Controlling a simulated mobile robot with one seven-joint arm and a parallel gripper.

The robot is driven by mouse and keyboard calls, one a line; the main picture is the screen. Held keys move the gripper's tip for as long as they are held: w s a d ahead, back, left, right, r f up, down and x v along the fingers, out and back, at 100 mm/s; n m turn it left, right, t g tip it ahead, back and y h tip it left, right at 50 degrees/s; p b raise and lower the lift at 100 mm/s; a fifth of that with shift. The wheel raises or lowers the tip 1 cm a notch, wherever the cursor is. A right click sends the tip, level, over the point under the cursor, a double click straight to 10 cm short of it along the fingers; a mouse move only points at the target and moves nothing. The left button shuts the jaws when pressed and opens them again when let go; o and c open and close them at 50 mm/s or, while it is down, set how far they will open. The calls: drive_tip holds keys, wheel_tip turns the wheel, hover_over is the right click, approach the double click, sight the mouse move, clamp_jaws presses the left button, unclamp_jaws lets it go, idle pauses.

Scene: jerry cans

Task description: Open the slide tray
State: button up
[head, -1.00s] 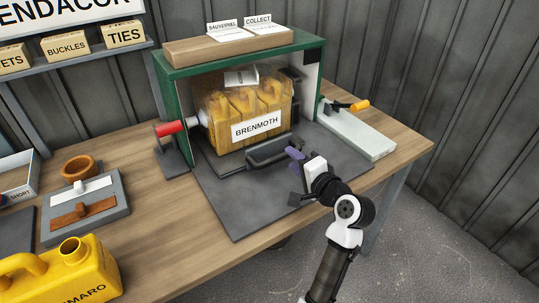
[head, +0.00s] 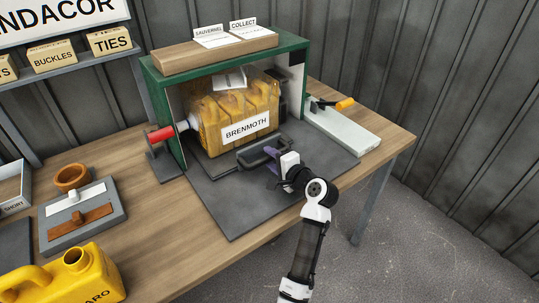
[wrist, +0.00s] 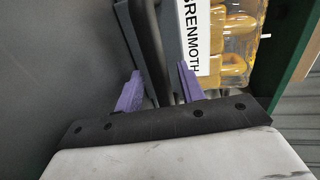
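The slide tray (head: 200,153) is a dark tray low inside a green-framed cabinet (head: 228,60). Yellow jerry cans (head: 205,120) behind a white BRENMOTH label sit on it. Its dark bar handle (head: 252,155) sticks out at the front. My gripper (head: 271,161) is at the right end of this handle. In the wrist view, its two purple fingers (wrist: 160,88) are apart, on either side of the dark handle bar (wrist: 148,45). The left finger looks close to the bar, and a gap shows by the right one. Contact cannot be told.
A red-knobbed plunger (head: 160,134) stands at the cabinet's left side. A pale plate with an orange-handled lever (head: 343,103) lies to the right. A yellow can (head: 75,275) stands front left.

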drive_tip(key=shift+w+a+f, duration=0.15)
drive_tip(key=shift+w+a, duration=0.25)
drive_tip(key=shift+w, duration=0.15)
clamp_jaws()
